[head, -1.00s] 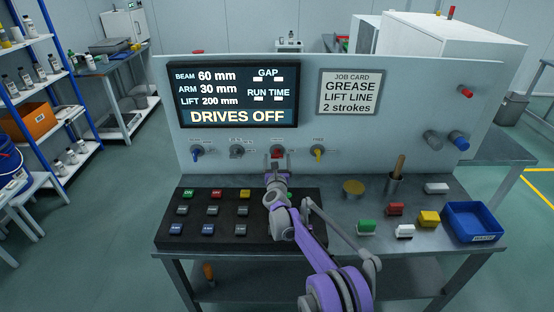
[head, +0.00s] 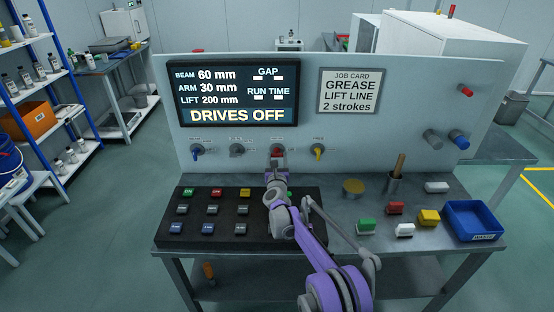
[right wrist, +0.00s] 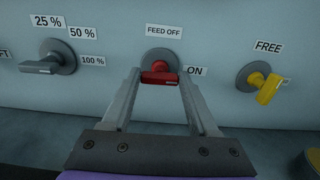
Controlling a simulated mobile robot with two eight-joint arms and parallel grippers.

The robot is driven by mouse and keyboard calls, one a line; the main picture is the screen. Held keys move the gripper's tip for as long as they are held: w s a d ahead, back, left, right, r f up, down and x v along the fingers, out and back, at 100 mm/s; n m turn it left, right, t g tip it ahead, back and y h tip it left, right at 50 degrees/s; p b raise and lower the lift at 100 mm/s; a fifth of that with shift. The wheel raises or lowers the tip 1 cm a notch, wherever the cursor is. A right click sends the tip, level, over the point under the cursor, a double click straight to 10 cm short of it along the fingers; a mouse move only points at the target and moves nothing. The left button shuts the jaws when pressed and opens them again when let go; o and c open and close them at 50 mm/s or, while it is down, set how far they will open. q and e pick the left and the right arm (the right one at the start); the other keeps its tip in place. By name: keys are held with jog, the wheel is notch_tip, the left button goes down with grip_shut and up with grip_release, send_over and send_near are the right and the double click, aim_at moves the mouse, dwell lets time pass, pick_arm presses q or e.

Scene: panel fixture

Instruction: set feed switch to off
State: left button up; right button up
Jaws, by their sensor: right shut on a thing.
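The feed switch (head: 277,153) is a red handle on a grey round base on the upright panel. In the right wrist view the red handle (right wrist: 159,78) lies roughly level, below the FEED OFF label (right wrist: 164,30) and left of the ON label (right wrist: 196,71). Which mark it points to I cannot tell for sure. My right gripper (right wrist: 159,76) is shut on the red handle, one finger at each end. In the head view my right gripper (head: 276,165) reaches up to the switch from below. My left gripper is not in view.
A grey selector (right wrist: 58,57) is left of the switch and a yellow FREE handle (right wrist: 268,88) right of it. The screen (head: 233,94) reads DRIVES OFF. A black button box (head: 180,220), loose coloured blocks and a blue tray (head: 473,217) are on the bench below.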

jog(key=n+b, duration=0.2)
jog(key=n, duration=0.2)
jog(key=shift+a+f+n, duration=0.1)
jog(key=shift+f+n, duration=0.05)
jog(key=shift+n, duration=0.25)
jog(key=n+b, duration=0.2)
jog(key=n, duration=0.2)
jog(key=shift+a+n, duration=0.1)
jog(key=shift+n, duration=0.2)
jog(key=n+b, duration=0.1)
jog(key=n, duration=0.3)
jog(key=shift+f+b, duration=0.1)
jog(key=shift+b, duration=0.25)
jog(key=shift+n+b, duration=0.65)
jog(key=shift+n, duration=1.45)
jog(key=o, duration=1.4)
